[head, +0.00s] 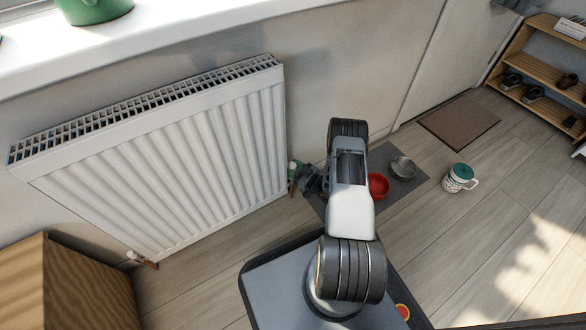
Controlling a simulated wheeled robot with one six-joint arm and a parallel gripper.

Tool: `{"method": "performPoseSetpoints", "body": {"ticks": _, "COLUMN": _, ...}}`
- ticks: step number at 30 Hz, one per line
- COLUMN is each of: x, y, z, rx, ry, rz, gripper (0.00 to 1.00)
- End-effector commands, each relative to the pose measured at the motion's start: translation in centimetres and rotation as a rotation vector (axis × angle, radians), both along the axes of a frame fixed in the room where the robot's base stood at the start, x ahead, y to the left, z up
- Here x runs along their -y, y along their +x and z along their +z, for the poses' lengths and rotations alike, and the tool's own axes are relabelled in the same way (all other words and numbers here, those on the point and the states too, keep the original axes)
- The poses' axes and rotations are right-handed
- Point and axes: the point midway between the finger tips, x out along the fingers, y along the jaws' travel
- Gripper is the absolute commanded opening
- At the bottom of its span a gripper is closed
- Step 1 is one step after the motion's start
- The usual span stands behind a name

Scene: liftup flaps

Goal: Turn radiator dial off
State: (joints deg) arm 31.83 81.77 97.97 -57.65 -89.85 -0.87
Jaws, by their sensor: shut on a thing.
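The white radiator (165,155) hangs on the wall at the left, below the window sill. The radiator dial (293,166) is a small pale and greenish knob at the radiator's lower right end, largely hidden by my gripper. My gripper (301,177) reaches left from my arm and is shut on the dial. The fingers are small and dark here, and the dial's setting cannot be read.
A red bowl (378,186) and a metal bowl (402,168) sit on a grey mat (420,183) behind my arm. A mug (459,178) stands on the floor. A wooden cabinet (90,290) is at lower left, a shoe shelf (545,75) at upper right. Floor at right is mostly clear.

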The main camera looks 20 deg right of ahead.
Motion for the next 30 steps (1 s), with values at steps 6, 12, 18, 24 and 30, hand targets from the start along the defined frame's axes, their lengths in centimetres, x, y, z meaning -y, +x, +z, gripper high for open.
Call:
{"method": "performPoseSetpoints", "body": {"ticks": 6, "x": 0.03, "y": 0.08, "z": 0.03, "rx": 0.002, "ry": -0.001, "rz": 0.005, "gripper": 0.19}}
{"method": "performPoseSetpoints", "body": {"ticks": 12, "x": 0.13, "y": 0.14, "z": 0.03, "rx": 0.002, "ry": -0.003, "rz": 0.064, "gripper": 0.19}}
{"method": "performPoseSetpoints", "body": {"ticks": 18, "x": 0.25, "y": 0.24, "z": 0.02, "rx": 0.003, "ry": -0.005, "rz": 0.209, "gripper": 0.19}}
{"method": "performPoseSetpoints", "body": {"ticks": 24, "x": 0.31, "y": 0.37, "z": 0.00, "rx": 0.004, "ry": -0.006, "rz": 0.400, "gripper": 0.19}}
{"method": "performPoseSetpoints", "body": {"ticks": 30, "x": 0.35, "y": 0.52, "z": -0.03, "rx": 0.003, "ry": -0.007, "rz": 0.590, "gripper": 0.19}}
